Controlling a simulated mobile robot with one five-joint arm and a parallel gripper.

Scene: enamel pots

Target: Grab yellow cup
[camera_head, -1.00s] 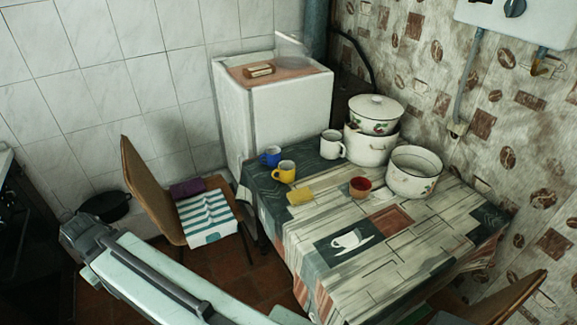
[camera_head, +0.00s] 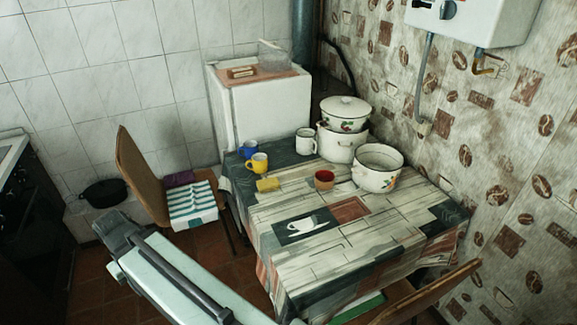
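The yellow cup (camera_head: 258,163) stands upright near the left back edge of the table (camera_head: 330,240). A blue cup (camera_head: 248,149) is just behind it to the left. A white mug (camera_head: 306,141) is to its right and further back. A yellow sponge-like block (camera_head: 268,184) lies in front of it. My arm crosses the lower left of the picture, apart from the table's cups. I cannot make out my gripper's fingers in this view.
A red cup (camera_head: 324,179), an open white pot (camera_head: 377,168) and stacked white pots (camera_head: 343,129) stand on the table. A chair (camera_head: 141,175) with a striped cloth (camera_head: 191,205) is at the left. A white cabinet (camera_head: 262,108) stands behind. The table's front half is clear.

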